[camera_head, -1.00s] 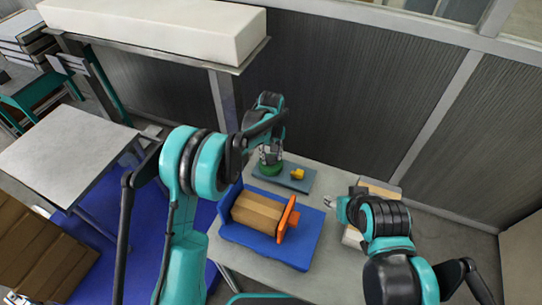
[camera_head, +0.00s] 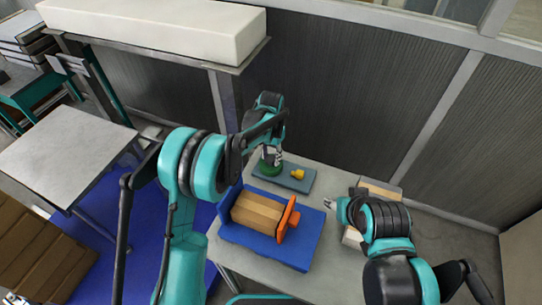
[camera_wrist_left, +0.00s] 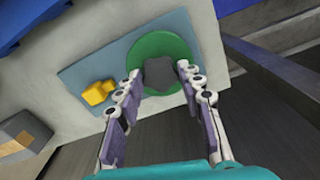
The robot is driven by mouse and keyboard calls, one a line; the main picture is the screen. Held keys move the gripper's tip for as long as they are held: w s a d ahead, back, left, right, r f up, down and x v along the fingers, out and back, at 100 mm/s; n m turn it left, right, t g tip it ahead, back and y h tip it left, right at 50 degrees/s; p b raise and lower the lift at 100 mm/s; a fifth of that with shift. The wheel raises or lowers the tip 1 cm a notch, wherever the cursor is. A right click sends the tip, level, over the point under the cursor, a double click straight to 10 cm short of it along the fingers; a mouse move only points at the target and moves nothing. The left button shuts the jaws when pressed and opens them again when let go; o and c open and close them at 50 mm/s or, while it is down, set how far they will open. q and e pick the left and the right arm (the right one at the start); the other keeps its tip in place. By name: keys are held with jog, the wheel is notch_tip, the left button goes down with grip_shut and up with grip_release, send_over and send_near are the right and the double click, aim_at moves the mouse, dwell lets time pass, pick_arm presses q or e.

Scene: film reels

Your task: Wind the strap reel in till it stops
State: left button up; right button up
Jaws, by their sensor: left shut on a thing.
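A green round reel (camera_head: 262,169) with a dark, lobed knob on top lies on a blue-grey plate (camera_head: 297,184). In the left wrist view the green disc (camera_wrist_left: 145,48) surrounds the dark knob (camera_wrist_left: 160,74). My left gripper (camera_wrist_left: 159,70) is over the disc, its two fingers shut on the knob from both sides. A small yellow piece (camera_wrist_left: 97,92) stands on the same plate beside the disc. In the head view the left gripper (camera_head: 274,156) partly hides the reel. My right gripper (camera_head: 328,203) is apart from it, over the table's right part; its opening is too small to judge.
A blue tray (camera_head: 308,252) on the grey table (camera_head: 238,258) holds a tan slatted drum (camera_head: 257,213) with an orange end plate (camera_head: 287,219), just in front of the reel's plate. Light blocks (camera_head: 380,188) lie near my right arm. A dark panelled wall (camera_head: 330,90) stands behind.

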aim_at(271, 159)
pick_arm(q)
jog(key=shift+m, duration=2.1)
jog(key=o, duration=1.1)
jog(key=shift+o, duration=0.2)
notch_tip(271, 159, up, 12)
